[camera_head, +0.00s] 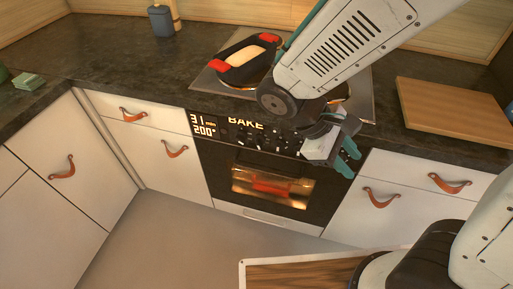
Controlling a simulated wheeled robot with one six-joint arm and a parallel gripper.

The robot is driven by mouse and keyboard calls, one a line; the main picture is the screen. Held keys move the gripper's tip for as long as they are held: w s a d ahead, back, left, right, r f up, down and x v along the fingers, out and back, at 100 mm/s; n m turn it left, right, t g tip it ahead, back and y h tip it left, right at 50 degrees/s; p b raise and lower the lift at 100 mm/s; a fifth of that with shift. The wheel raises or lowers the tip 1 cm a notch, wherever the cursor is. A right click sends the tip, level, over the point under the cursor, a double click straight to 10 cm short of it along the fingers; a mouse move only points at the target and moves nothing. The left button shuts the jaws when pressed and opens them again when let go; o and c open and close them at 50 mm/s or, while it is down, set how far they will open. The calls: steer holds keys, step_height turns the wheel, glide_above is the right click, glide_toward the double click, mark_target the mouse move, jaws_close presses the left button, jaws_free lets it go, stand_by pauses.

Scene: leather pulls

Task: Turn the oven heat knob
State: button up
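The oven (214,160) is built into the lower cabinets, with a lit window and a display reading "31", "200°" and "BAKE". Several small knobs (262,140) sit along its black control panel. My gripper (350,158) is in front of the panel's right end, with its teal fingers pointing down and right. The gripper and wrist hide the right part of the panel. I cannot tell which knob is the heat knob, or whether the gripper touches one. The gap between the fingers is too small to judge.
A dark pan with red handles (234,73) stands on the cooktop (208,82) behind the arm. A wooden board (455,112) lies on the counter at right. Drawers with orange leather pulls (380,198) flank the oven. Open floor (170,235) lies in front at left.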

steer(key=w+a+f+n+t+h, duration=0.65)
steer(key=f+n+t, duration=0.3)
steer(key=n, duration=0.25)
steer(key=n+t+y, duration=0.9)
steer(key=n+t, duration=0.1)
steer(key=n, duration=0.3)
glide_toward(258, 145)
steer(key=shift+n+t, duration=0.25)
steer(key=shift+n, duration=0.05)
steer(key=x, duration=0.7)
steer(key=shift+w+f, duration=0.1)
steer(key=shift+f, duration=0.1)
steer(key=shift+w+d, duration=0.2)
steer(key=shift+w, duration=0.4)
jaws_close()
